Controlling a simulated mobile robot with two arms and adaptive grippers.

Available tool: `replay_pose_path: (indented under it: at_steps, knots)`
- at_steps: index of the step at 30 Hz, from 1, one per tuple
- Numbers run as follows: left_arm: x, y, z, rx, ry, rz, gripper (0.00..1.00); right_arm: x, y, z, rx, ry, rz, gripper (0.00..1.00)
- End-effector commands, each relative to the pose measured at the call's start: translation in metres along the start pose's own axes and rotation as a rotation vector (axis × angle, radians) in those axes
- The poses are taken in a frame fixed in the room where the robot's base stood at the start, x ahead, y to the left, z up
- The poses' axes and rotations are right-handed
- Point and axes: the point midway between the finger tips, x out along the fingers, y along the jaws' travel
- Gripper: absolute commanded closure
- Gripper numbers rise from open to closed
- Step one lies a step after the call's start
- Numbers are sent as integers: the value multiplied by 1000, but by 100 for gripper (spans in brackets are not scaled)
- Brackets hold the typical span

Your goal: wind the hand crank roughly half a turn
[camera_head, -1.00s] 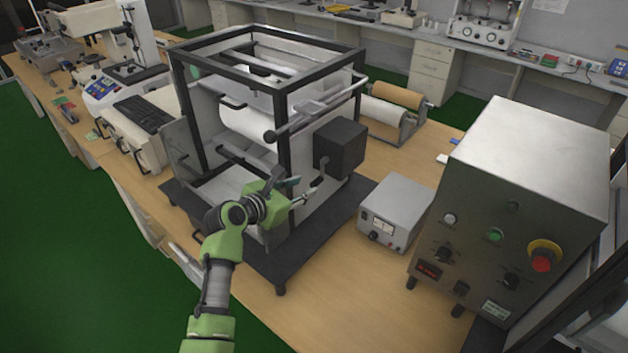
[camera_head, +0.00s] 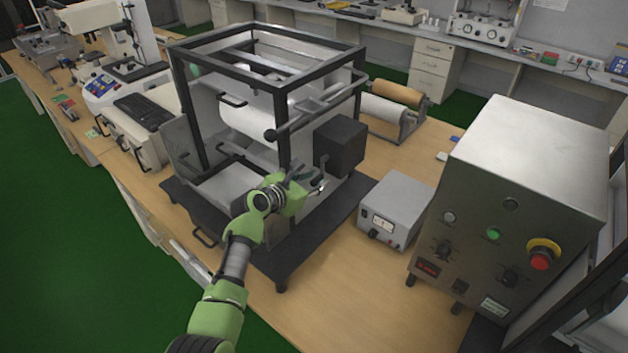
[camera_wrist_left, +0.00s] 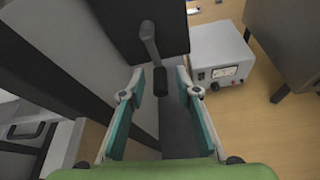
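The hand crank is on the black box (camera_head: 340,146) at the side of the framed machine. In the left wrist view its grey arm (camera_wrist_left: 149,42) hangs down from the box to a dark handle (camera_wrist_left: 159,90). My left gripper (camera_head: 314,181) is beside the crank, below the black box; it partly hides the crank in the head view. In the left wrist view my left gripper (camera_wrist_left: 160,82) is open, and the handle appears between its fingertips with a gap on each side. I cannot tell the exact depth. My right gripper is not in view.
A small grey meter box (camera_head: 395,208) stands right of the machine. A large control cabinet (camera_head: 520,190) with a red button stands farther right. The machine's black frame (camera_head: 283,140) rises close to my left gripper. Bare wooden bench (camera_head: 335,275) lies in front.

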Motion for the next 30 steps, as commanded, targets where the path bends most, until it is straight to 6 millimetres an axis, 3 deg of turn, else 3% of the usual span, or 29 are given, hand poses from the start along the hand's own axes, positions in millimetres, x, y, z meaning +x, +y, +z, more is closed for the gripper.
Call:
replay_pose_path:
  at_steps: [1, 3, 11, 21, 30]
  knots:
    - [0, 0, 0, 0, 0, 0, 83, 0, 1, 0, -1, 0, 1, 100]
    - [0, 0, 0, 0, 0, 0, 100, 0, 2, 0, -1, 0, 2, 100]
    - [0, 1, 0, 23, 0, 10, 100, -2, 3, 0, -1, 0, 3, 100]
    - [1, 13, -1, 294, -1, 121, 100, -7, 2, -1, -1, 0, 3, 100]
    - [0, 16, -1, 347, 0, 142, 100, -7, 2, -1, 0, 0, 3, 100]
